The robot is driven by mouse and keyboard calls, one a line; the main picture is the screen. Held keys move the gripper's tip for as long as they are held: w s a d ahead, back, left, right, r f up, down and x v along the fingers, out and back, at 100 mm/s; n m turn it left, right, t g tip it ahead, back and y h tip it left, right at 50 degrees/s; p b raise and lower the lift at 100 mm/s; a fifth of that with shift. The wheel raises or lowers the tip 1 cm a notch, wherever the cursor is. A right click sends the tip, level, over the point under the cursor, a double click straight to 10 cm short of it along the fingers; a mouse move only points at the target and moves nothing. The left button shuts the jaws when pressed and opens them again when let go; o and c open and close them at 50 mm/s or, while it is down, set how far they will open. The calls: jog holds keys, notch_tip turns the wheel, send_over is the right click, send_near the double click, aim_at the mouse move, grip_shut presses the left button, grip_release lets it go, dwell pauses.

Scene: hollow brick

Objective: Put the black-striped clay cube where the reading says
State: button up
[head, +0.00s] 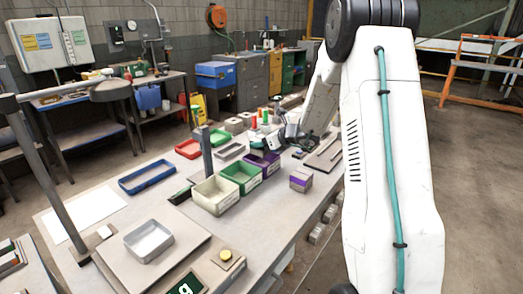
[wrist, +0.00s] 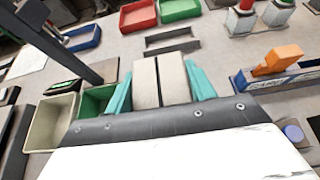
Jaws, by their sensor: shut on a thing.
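My gripper (wrist: 160,72) is shut on the black-striped clay cube (wrist: 146,86), pale beige with a dark line down its middle, between two teal fingers. In the head view my gripper (head: 287,138) is small, at the back of the bins, and the cube cannot be made out. A beige bin (head: 203,207), a green bin (head: 231,187) and a purple bin (head: 272,170) stand in a row. A metal pan (head: 150,255) sits on a flat plate at the front. A dark display (head: 185,288) shows a "g"; its number is cut off. Another small display (wrist: 62,87) is unreadable.
A purple-striped cube (head: 299,180) stands right of the bins. Blue (head: 140,190), red (head: 188,149) and green (head: 220,137) trays lie farther back. An upright post (head: 206,155) rises behind the bins. A grey slotted holder (wrist: 172,40) lies beyond the gripper.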

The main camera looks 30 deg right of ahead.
aim_at(262, 151)
jog(key=shift+w+d+f, duration=0.1)
jog(key=shift+w+f, duration=0.05)
jog(key=shift+f, duration=1.65)
jog(key=shift+f, duration=0.6)
jog(key=o, duration=1.2)
jog(key=shift+r, duration=0.15)
